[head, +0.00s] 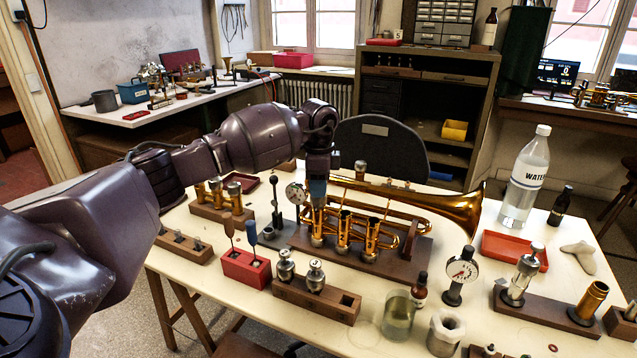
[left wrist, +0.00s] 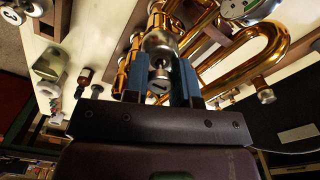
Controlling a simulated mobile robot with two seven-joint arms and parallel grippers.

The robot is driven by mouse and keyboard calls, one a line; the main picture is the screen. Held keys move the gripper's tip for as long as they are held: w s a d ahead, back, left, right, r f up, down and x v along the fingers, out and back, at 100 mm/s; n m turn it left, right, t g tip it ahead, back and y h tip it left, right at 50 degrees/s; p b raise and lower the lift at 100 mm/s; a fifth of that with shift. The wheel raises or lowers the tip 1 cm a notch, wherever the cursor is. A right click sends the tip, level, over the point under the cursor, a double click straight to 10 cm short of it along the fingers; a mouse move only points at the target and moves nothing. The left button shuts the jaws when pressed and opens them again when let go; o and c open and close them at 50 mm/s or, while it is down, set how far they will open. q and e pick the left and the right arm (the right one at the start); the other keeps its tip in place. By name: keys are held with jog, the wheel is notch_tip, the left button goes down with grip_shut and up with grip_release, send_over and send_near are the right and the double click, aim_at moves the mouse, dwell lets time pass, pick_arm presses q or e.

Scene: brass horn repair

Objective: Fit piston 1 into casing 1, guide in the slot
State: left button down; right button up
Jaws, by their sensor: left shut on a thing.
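My left gripper (head: 318,192) is shut on piston 1 and points down over the left end of the row of valve casings on the brass trumpet (head: 440,203). In the left wrist view, piston 1 (left wrist: 160,82) shows its silver top marked 1 between the blue fingers of the left gripper (left wrist: 158,75). The piston appears lined up with casing 1 (head: 318,228); I cannot tell how deep it sits. Its guide and the slot are hidden. Two more casings (head: 343,228) stand to the right. My right gripper is not in view.
Pistons 2 (head: 286,266) and 3 (head: 316,275) stand in a wooden block (head: 325,305) in front.

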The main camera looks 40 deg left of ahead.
pick_arm(q)
jog(key=shift+f, duration=0.5)
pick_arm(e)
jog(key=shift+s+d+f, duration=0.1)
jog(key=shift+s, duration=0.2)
pick_arm(q)
jog(key=c, duration=0.8)
grip_release()
jog(key=shift+c, duration=0.2)
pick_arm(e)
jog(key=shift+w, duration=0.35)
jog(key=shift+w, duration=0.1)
pick_arm(q)
notch_tip(320, 180, up, 5)
jog(key=shift+f+p, duration=0.2)
jog(key=shift+p, duration=0.3)
notch_tip(320, 180, up, 6)
jog(key=shift+r+p, duration=0.15)
jog(key=shift+p, duration=0.35)
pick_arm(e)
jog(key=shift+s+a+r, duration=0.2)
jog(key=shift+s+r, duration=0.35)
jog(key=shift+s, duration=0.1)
